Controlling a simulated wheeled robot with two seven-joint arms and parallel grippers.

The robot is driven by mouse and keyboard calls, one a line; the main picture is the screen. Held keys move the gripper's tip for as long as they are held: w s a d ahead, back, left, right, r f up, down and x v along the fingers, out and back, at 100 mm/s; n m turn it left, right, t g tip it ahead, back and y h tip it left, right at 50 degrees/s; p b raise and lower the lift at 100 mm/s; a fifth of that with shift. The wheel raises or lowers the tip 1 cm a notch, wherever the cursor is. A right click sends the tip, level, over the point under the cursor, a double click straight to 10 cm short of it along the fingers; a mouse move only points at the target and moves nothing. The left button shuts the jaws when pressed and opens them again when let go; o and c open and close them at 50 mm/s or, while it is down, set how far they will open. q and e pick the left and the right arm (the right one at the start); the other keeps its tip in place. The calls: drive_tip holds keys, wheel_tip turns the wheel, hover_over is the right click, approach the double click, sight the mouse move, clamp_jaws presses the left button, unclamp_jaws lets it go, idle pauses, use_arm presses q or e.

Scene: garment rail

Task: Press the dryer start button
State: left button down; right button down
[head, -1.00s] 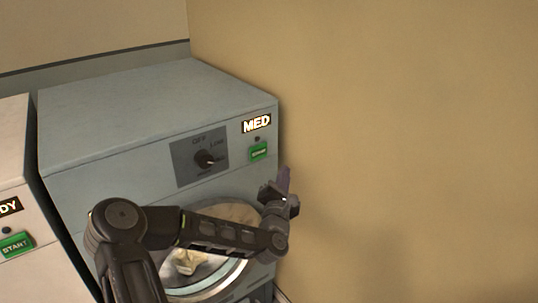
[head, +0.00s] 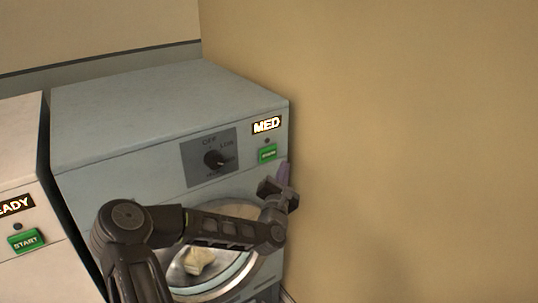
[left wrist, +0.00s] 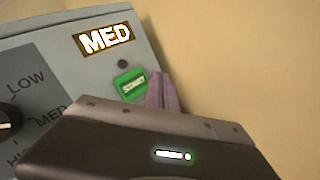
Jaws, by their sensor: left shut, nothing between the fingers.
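The grey-blue dryer (head: 150,110) stands against the tan wall, with a lit MED display (head: 266,125) at its upper right. Its green start button (head: 268,153) sits under a small dark dot; the button also shows in the left wrist view (left wrist: 131,86). My left gripper (head: 284,174) is shut and empty, with its purple-grey fingertips just right of and below the button in the head view. In the left wrist view the fingertips (left wrist: 162,92) stand beside the button's right edge; I cannot tell whether they touch. My right gripper is not in view.
A dial (head: 214,159) is left of the button, and the round door (head: 215,262) shows a pale cloth inside. A white machine with its own green START button (head: 26,241) stands at the left. The wall (head: 400,150) is close on the right.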

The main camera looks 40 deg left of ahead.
sight(276, 150)
use_arm(q)
drive_tip(key=shift+w+a+b, duration=0.15)
drive_tip(key=shift+w+a, duration=0.1)
drive_tip(key=shift+a, duration=0.5)
drive_tip(key=shift+w+a+b, duration=0.1)
drive_tip(key=shift+w+a, duration=0.15)
drive_tip(key=shift+a, duration=0.55)
drive_tip(key=shift+w+a+b, duration=0.15)
drive_tip(key=shift+w+a, duration=0.1)
drive_tip(key=shift+a, duration=0.5)
drive_tip(key=shift+a, duration=0.15)
drive_tip(key=shift+w+a+b, duration=0.1)
drive_tip(key=shift+a+b, duration=0.15)
drive_tip(key=shift+b, duration=0.05)
